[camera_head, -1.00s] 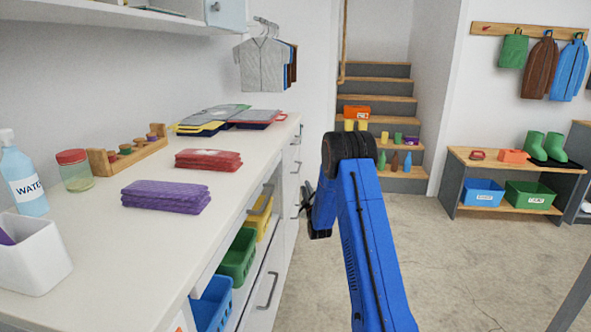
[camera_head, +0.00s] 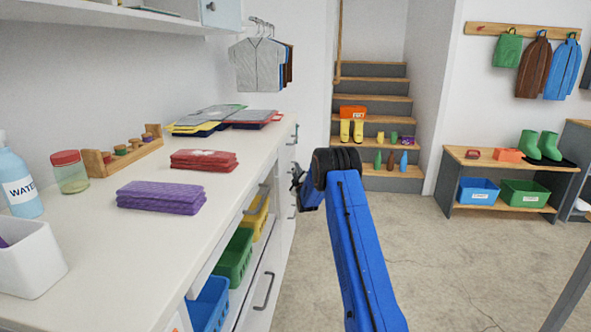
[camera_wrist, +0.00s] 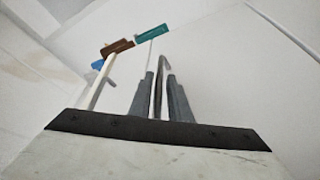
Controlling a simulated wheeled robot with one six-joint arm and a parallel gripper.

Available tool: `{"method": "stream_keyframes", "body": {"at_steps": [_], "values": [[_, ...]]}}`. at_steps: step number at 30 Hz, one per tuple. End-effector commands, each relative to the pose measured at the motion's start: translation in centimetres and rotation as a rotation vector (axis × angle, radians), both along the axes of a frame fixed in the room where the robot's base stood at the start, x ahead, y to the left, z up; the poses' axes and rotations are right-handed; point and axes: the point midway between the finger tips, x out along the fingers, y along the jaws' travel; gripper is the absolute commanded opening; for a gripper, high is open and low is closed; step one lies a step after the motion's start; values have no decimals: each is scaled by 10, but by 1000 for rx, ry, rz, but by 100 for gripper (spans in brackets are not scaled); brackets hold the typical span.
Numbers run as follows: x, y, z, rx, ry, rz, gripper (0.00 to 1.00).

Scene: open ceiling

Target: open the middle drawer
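The white drawer unit (camera_head: 284,185) stands at the far end of the counter. Its grey handles sit one above another; the middle handle (camera_head: 295,167) is just by my gripper, and the drawers look shut. My gripper (camera_head: 297,178) is dark and small in the head view, at the end of my blue arm, close to the drawer fronts. In the wrist view my gripper (camera_wrist: 160,76) has two grey fingers with a narrow gap. A thin curved grey bar (camera_wrist: 164,62), probably a handle, shows between or just beyond the tips; I cannot tell whether they touch it.
The white counter (camera_head: 120,255) runs along the left, with open shelves holding blue, green and yellow baskets (camera_head: 235,255) below. A lower handle (camera_head: 264,290) sticks out nearer me. Stairs (camera_head: 375,85) rise behind. The concrete floor (camera_head: 450,260) at right is clear.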

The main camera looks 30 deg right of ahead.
Motion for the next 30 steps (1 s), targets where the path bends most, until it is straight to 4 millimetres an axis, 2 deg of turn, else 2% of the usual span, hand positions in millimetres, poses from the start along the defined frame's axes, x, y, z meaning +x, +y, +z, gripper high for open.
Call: {"method": "stream_keyframes", "body": {"at_steps": [6,16,17,18,19,30], "values": [[18,-4,4,0,0,1,17],[21,-5,5,0,0,0,17],[21,-5,5,0,0,0,15],[21,-5,5,0,0,0,5],[21,-5,5,0,0,0,0],[16,-11,5,-1,0,0,0]]}}
